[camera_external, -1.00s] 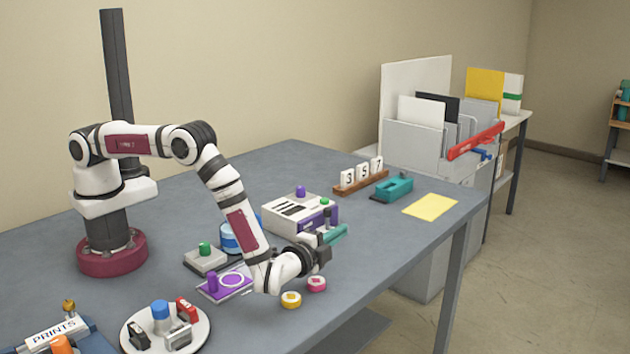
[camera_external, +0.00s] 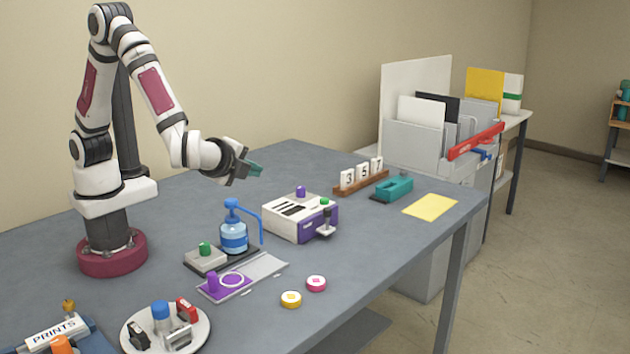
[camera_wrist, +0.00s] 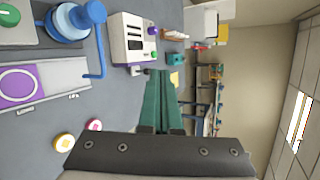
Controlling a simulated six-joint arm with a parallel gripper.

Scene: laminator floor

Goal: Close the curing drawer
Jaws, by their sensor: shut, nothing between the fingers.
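The curing unit is a white box (camera_external: 288,213) with dark slots on top, a purple knob and a green button. Its purple drawer front (camera_external: 312,226) faces the lower right and looks nearly flush with the box; a small gap cannot be ruled out. A grey handle (camera_external: 326,230) stands out from that front. The box also shows at the top of the wrist view (camera_wrist: 126,35). My gripper (camera_external: 257,169) is raised above and to the left of the box, apart from it. Its teal fingers (camera_wrist: 163,100) are together and empty.
A blue pump bottle (camera_external: 234,238) stands left of the box, by a grey block with a green button (camera_external: 206,257). A purple plate (camera_external: 224,287), yellow and pink discs (camera_external: 291,299) lie in front. A number rack (camera_external: 361,180) and teal stapler-like tool (camera_external: 393,189) are behind right.

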